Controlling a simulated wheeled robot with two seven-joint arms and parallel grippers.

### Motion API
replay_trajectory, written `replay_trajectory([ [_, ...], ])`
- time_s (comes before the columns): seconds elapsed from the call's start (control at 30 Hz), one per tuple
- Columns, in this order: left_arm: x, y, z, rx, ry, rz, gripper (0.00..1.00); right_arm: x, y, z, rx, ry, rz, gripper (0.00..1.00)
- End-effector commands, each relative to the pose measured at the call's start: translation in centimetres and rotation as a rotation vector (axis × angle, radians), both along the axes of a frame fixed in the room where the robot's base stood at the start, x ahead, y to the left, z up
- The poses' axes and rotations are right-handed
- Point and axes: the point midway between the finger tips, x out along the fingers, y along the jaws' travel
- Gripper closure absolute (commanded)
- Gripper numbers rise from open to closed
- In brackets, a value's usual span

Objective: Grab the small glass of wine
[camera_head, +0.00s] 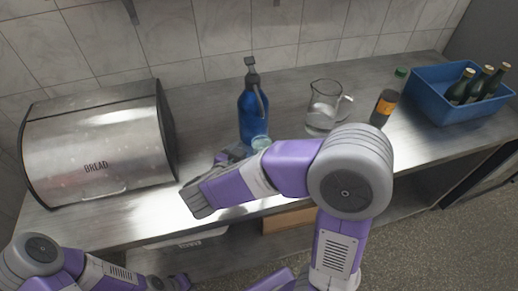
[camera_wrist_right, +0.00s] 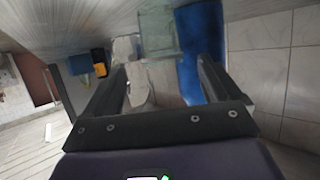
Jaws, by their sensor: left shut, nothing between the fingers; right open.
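A small clear glass (camera_head: 260,142) stands on the metal counter just in front of the blue spray bottle (camera_head: 253,112). Part of it is hidden behind my right arm in the head view. No wine can be made out in it. The glass also shows in the right wrist view (camera_wrist_right: 158,32), beyond the fingertips and roughly between them. My right gripper (camera_wrist_right: 163,70) is open and empty, apart from the glass. In the head view the right gripper (camera_head: 232,156) is left of the glass. My left gripper (camera_head: 172,283) is shut and empty at the bottom, below the counter's front edge.
A glass pitcher (camera_head: 323,110) and a dark bottle with an orange label (camera_head: 383,107) stand to the right. A blue crate (camera_head: 445,103) with several bottles is at the far right. A metal bread box (camera_head: 95,145) fills the left. The blue bottle is close behind the glass.

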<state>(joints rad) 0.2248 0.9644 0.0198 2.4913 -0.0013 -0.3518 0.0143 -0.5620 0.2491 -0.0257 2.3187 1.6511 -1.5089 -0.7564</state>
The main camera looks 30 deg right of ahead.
Motion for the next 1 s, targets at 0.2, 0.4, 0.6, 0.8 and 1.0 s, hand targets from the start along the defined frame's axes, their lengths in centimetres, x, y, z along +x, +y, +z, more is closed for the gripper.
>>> replay_trajectory([
  [0.2,0.0,0.0,-2.1,0.0,0.0,0.0,1.0,1.8,-2.6,-1.1,0.002,-0.003,-0.002,0.1],
  [0.4,0.0,0.0,-2.6,0.0,-0.001,0.0,1.0,2.7,-4.0,-1.6,0.001,-0.002,0.0,0.1],
  [0.6,0.0,0.0,-2.5,0.0,-0.001,0.0,1.0,2.7,-4.0,-1.5,0.001,-0.002,0.002,0.1],
  [0.8,0.0,0.0,-2.5,0.0,-0.001,0.0,1.0,2.7,-4.0,-1.5,0.001,-0.001,0.003,0.38],
  [1.0,0.0,0.0,-2.5,0.0,-0.001,0.0,1.0,2.7,-4.0,-1.5,0.0,-0.001,0.002,0.68],
])
